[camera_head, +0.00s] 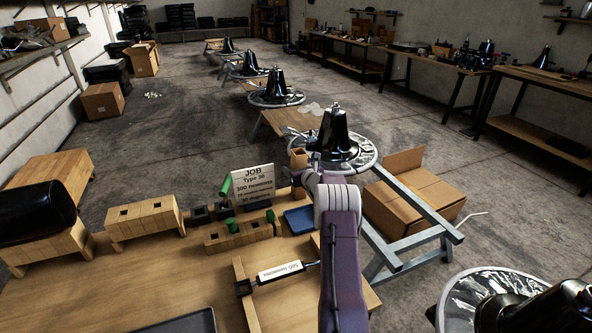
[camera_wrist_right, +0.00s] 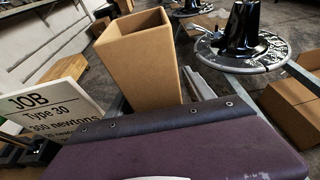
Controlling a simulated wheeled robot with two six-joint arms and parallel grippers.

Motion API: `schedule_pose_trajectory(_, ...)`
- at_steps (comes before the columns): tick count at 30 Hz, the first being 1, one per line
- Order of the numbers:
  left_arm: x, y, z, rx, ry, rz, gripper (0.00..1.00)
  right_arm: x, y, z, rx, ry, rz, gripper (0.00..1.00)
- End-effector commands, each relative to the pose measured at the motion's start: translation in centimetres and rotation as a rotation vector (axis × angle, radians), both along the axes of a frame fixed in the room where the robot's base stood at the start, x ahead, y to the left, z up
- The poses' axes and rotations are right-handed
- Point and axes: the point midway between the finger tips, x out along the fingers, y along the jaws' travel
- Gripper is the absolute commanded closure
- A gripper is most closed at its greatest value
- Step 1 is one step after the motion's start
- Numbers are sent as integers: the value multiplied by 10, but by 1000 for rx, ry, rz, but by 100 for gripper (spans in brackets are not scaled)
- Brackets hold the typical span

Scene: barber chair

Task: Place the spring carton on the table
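A small open-topped tan carton (camera_head: 299,158), likely the spring carton, shows just past the end of my right arm, over the far edge of the wooden table (camera_head: 130,285). In the right wrist view the carton (camera_wrist_right: 142,62) is tall, narrow and slightly tilted, directly beyond my purple gripper housing. The inside that shows looks bare. My right gripper (camera_head: 309,178) is at the carton, but its fingers are hidden behind the wrist and housing. I cannot tell whether they grip it, or whether the carton touches the table. My left gripper is not in view.
A JOB sign (camera_head: 253,186), a blue tray (camera_head: 299,220), wooden blocks (camera_head: 145,219) and a spring gauge (camera_head: 280,270) occupy the table. A large cardboard box (camera_head: 410,195) and a metal stand with a black bell-shaped part (camera_head: 334,134) stand beyond.

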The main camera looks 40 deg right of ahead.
Motion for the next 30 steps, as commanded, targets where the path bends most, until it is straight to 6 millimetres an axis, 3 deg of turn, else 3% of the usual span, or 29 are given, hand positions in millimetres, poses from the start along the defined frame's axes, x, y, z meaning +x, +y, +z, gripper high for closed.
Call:
schedule_pose_trajectory(5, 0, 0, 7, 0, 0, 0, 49, 0, 0, 6, 0, 0, 0, 39)
schedule_pose_trajectory(8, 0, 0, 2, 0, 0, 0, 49, -9, 2, 6, 2, 0, -2, 39)
schedule_pose_trajectory(22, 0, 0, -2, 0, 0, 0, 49, -91, 28, 33, 0, -1, -2, 39)
schedule_pose_trajectory(30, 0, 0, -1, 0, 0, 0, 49, -110, 35, 39, 0, 0, -1, 39)
